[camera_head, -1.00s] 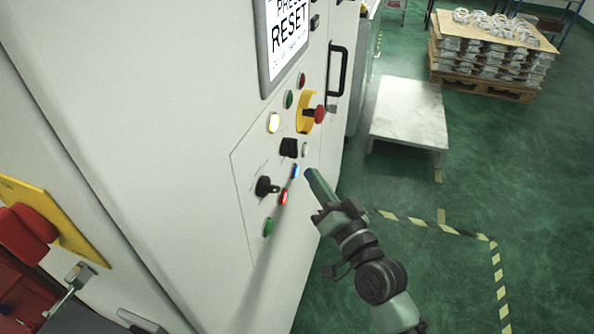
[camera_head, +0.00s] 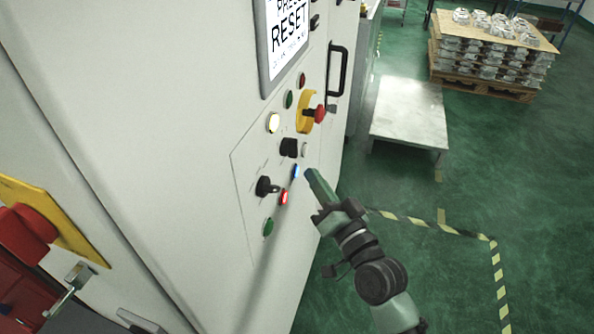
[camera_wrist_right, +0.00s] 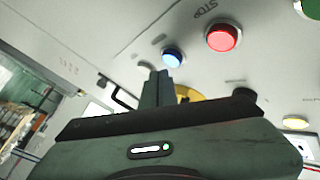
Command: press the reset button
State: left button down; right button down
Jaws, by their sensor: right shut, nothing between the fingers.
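The control panel (camera_head: 250,200) is on the side of a white cabinet, below a screen (camera_head: 288,40) that reads "PRESS RESET". A blue button (camera_head: 295,172) sits on the panel, just above a red button (camera_head: 283,198). My right gripper (camera_head: 308,174) is shut and empty, its fingertips a little to the right of the blue button in the head view. In the right wrist view the blue button (camera_wrist_right: 172,58) is just beyond the fingertips (camera_wrist_right: 158,74), with the red button (camera_wrist_right: 223,37) marked STOP beside it. No contact is visible. My left gripper is not in view.
Nearby on the panel are a black selector (camera_head: 266,187), a green button (camera_head: 268,227), a lit yellowish button (camera_head: 273,123) and a red emergency stop (camera_head: 320,114) on yellow. A door handle (camera_head: 337,70) juts out above. A low grey table (camera_head: 410,110) stands behind on the green floor.

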jog(key=shift+a, duration=0.15)
dwell(0.3)
jog(key=shift+w+a, duration=0.15)
jog(key=shift+a, duration=0.1)
jog(key=shift+w+a+p, duration=0.15)
jog(key=shift+a+p, duration=0.25)
jog(key=shift+p, duration=0.05)
dwell(0.6)
dwell(0.3)
jog(key=shift+s+d, duration=0.35)
jog(key=shift+d, duration=0.4)
jog(key=shift+s+d, duration=0.3)
jog(key=shift+d, duration=0.45)
jog(key=shift+s+d, duration=0.35)
jog(key=shift+d, duration=0.45)
jog(key=shift+s+d, duration=0.3)
jog(key=shift+d, duration=0.45)
